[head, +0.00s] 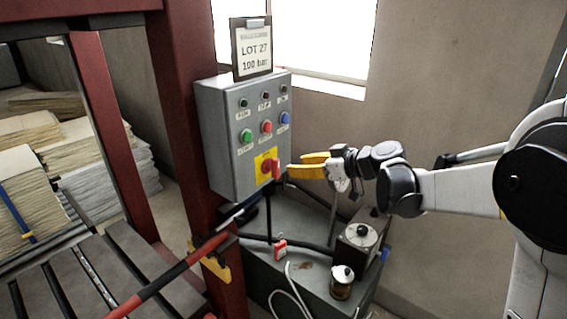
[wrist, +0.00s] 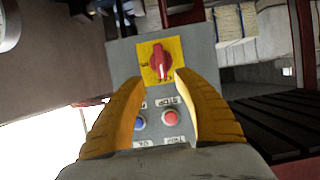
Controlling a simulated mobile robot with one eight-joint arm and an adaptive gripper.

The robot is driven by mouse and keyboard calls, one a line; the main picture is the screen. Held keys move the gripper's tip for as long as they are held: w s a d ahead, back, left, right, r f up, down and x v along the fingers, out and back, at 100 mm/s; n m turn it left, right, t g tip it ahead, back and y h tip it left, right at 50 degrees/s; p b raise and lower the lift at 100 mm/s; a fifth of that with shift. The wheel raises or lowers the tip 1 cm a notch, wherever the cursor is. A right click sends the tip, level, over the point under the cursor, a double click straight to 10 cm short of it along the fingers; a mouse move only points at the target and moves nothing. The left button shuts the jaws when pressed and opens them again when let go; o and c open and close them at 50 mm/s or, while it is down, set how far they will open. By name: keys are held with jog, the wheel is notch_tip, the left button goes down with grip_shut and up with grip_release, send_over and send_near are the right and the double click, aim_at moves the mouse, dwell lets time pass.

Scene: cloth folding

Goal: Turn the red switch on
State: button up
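The red switch (head: 269,167) is a rotary knob on a yellow plate, low on the front of the grey control box (head: 222,138). In the wrist view the red switch (wrist: 161,62) shows just beyond the fingertips, between them. My gripper (head: 302,166) has yellow fingers and points left at the switch from its right side. In the wrist view my gripper (wrist: 156,82) is open, its two fingers apart on either side of the picture. Nothing is between the fingers; whether a fingertip touches the knob is not clear.
Green (head: 246,136), red (head: 266,127) and blue (head: 285,118) buttons sit above the switch. A sign (head: 252,49) reading LOT 27, 100 bar stands on top. Below are a red padlock (head: 280,249), a jar (head: 342,282) and a red-black bar (head: 170,275).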

aim_at(279, 167)
jog(key=b+x, duration=0.2)
jog(key=x, duration=0.7)
jog(key=shift+a+f, duration=0.2)
grip_shut()
